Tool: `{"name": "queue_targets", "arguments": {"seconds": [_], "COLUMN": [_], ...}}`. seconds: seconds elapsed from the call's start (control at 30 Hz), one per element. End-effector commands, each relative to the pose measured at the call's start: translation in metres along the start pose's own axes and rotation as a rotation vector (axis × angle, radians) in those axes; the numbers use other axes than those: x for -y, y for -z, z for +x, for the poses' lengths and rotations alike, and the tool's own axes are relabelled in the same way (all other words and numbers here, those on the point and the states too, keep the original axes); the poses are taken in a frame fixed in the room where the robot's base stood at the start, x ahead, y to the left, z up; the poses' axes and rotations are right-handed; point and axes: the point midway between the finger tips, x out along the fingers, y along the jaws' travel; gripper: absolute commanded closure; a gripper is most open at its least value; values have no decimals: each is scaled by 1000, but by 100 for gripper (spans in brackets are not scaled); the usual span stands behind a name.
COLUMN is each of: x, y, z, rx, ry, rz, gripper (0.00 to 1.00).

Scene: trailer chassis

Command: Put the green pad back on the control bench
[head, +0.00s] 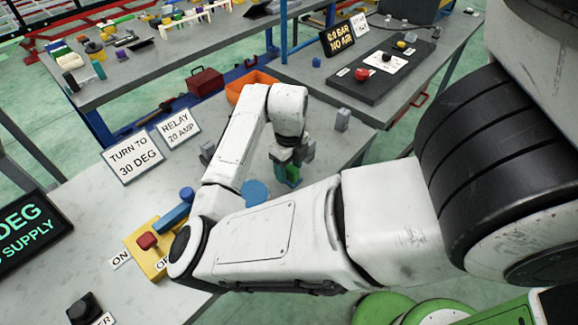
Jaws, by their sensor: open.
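My gripper (289,165) is at the end of my white arm, pointing down over the bench with the signs, near its right edge. Its jaws are open. A small green piece (293,174) shows right at the fingers, low between or just behind them. It may be the green pad; I cannot tell whether it touches the fingers or rests on the bench top. The near bench (85,200) carries the signs and a yellow switch box. I cannot tell which bench is the control bench. My arm hides part of the near bench top.
A blue disc (255,191) and a grey block (342,120) are near my gripper. The yellow switch box (147,250) has a red knob and blue handle. An orange bin (248,84) stands behind. Another bench (300,68) holds a dark panel (385,66) with a red button.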

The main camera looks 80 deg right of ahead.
Motion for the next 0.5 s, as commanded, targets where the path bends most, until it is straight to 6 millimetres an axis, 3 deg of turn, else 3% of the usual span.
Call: {"name": "queue_targets", "arguments": {"seconds": [0.27, 0.5], "x": [0, 0], "y": [-1, -1], "z": [-11, -57], "rx": [3, 4], "ry": [0, 1], "rz": [0, 3], "gripper": [39, 39]}}
